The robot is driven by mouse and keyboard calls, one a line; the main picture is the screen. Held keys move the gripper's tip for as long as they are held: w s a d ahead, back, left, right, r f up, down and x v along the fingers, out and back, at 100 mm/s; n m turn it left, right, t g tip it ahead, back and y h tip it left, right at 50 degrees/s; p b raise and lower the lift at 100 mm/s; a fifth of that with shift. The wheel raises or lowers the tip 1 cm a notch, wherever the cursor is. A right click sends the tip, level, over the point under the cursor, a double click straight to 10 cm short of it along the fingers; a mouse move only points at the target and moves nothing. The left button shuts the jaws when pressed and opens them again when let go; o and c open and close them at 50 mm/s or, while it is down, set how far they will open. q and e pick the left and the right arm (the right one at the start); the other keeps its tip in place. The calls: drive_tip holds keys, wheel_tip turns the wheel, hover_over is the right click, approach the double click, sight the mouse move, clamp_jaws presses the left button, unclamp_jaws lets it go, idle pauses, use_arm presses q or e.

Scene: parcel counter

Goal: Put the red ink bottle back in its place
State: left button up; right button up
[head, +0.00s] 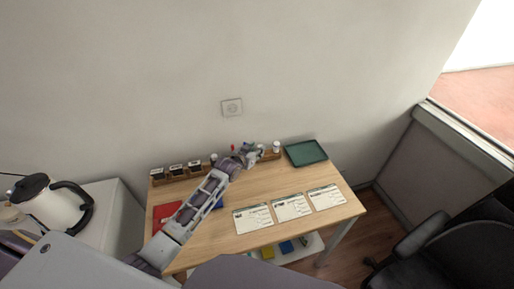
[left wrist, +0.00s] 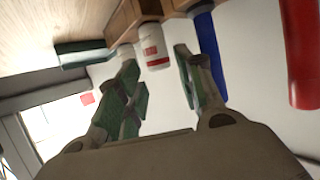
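A white bottle with a red label (left wrist: 152,45) shows in the left wrist view, which is turned over. It stands at the wooden rack (left wrist: 128,18), ahead of and between my left fingertips. It looks apart from them. A small white bottle (head: 276,148) stands at the right end of the rack in the head view; it seems to be the same one. My left gripper (head: 256,152) is above the rack's right part, left of that bottle. Its fingers (left wrist: 156,60) are spread and hold nothing visible. My right gripper is not in view.
A red cylinder (left wrist: 300,50) and a blue one (left wrist: 208,55) stand close to the left gripper. A green tray (head: 306,152) lies right of the rack. Several dark-topped blocks (head: 176,170) fill its left part. Three cards (head: 291,207) lie along the table front.

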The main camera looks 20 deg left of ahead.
use_arm(q)
drive_tip(key=shift+s+r, duration=0.2)
drive_tip(key=shift+s, duration=0.2)
drive_tip(key=shift+o, duration=0.5)
drive_tip(key=o, duration=0.5)
drive_tip(key=shift+c, duration=0.2)
drive_tip(key=v, duration=1.2)
idle(0.6)
